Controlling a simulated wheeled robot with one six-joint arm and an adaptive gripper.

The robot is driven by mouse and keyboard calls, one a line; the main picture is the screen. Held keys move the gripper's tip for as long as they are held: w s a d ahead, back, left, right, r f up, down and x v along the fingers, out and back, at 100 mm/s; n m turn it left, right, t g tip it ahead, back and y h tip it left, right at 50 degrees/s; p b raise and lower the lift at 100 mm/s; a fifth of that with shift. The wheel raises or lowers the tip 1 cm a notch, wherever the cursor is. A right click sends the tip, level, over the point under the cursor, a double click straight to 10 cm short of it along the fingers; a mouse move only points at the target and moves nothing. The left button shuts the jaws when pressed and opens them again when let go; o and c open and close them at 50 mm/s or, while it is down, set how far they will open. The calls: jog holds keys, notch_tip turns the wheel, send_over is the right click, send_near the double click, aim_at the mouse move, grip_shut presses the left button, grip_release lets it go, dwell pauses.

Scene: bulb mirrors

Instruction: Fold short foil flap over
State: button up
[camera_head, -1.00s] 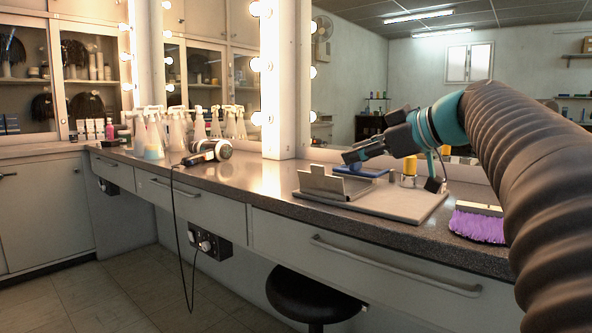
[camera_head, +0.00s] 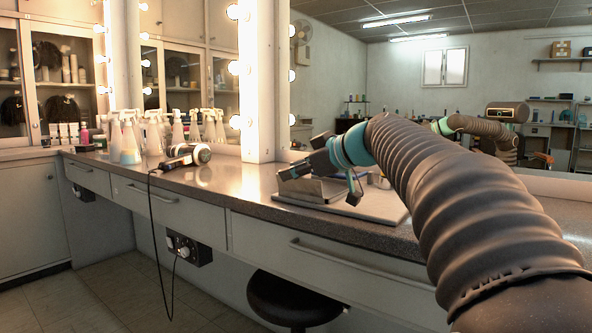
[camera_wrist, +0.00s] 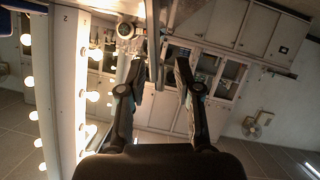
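A grey metallic foil piece (camera_head: 328,188) stands folded on a flat pale board (camera_head: 378,207) on the counter. Its right part rises at a slant, and my gripper hides much of its left end, where the short flap stood earlier. My gripper (camera_head: 284,173) is at that left end, reaching over the foil from the right. Contact cannot be told. In the wrist view the two dark fingers of my gripper (camera_wrist: 158,82) are apart. A thin grey strip shows between and beyond them; I cannot tell if it is the flap or the counter edge.
A hair dryer (camera_head: 188,154) with a hanging cord lies on the counter to the left. Several spray bottles (camera_head: 128,140) stand beyond it. A lit mirror post (camera_head: 258,90) rises behind. A black stool (camera_head: 295,300) is below. The counter between dryer and board is clear.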

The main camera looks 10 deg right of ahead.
jog(key=shift+c, duration=0.2)
grip_shut()
